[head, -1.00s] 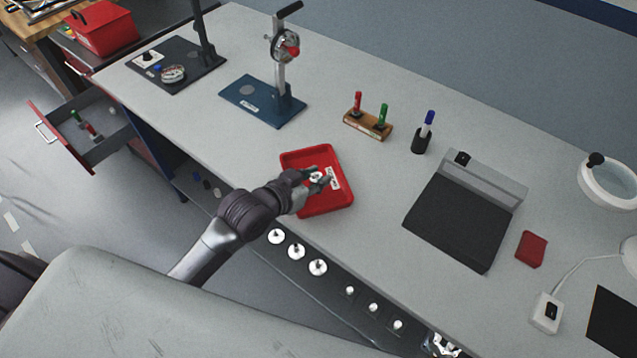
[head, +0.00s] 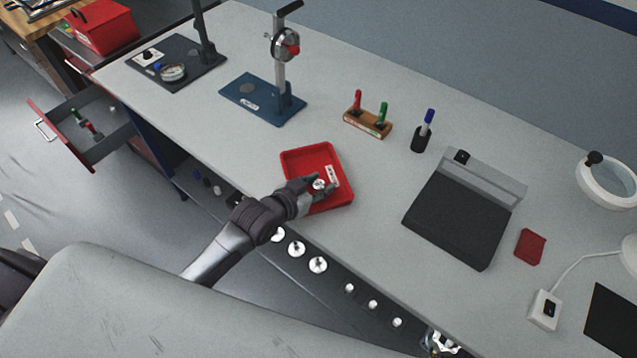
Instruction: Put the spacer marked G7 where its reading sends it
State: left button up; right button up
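A red tray (head: 291,156) stands near the front edge of the bench, with a white label (head: 332,175) inside it. My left gripper (head: 320,186) is over the tray, its fingers on either side of a small round pale metal piece (head: 319,184), likely a spacer. I cannot tell whether the fingers touch it or whether it is off the tray floor. No marking is readable on it. A dial gauge on a stand (head: 286,44) with a blue base stands farther back. My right gripper is not in view.
A wooden block with red and green pens (head: 367,122), a pen cup (head: 421,140) and a dark sloped device (head: 460,220) stand right of the tray. An open drawer (head: 62,140) is at left. Several round white-topped pieces (head: 317,265) lie below the bench's front edge.

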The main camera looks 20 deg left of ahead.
pick_arm(q)
jog(key=shift+o, duration=0.6)
jog(key=shift+s+r, duration=0.1)
jog(key=shift+r, duration=0.15)
jog(key=v, duration=1)
jog(key=shift+s+a+b, duration=0.15)
jog(key=shift+s+b, duration=0.2)
jog(key=shift+s+a+r, duration=0.15)
jog(key=shift+s+r, duration=0.2)
jog(key=shift+s, duration=0.1)
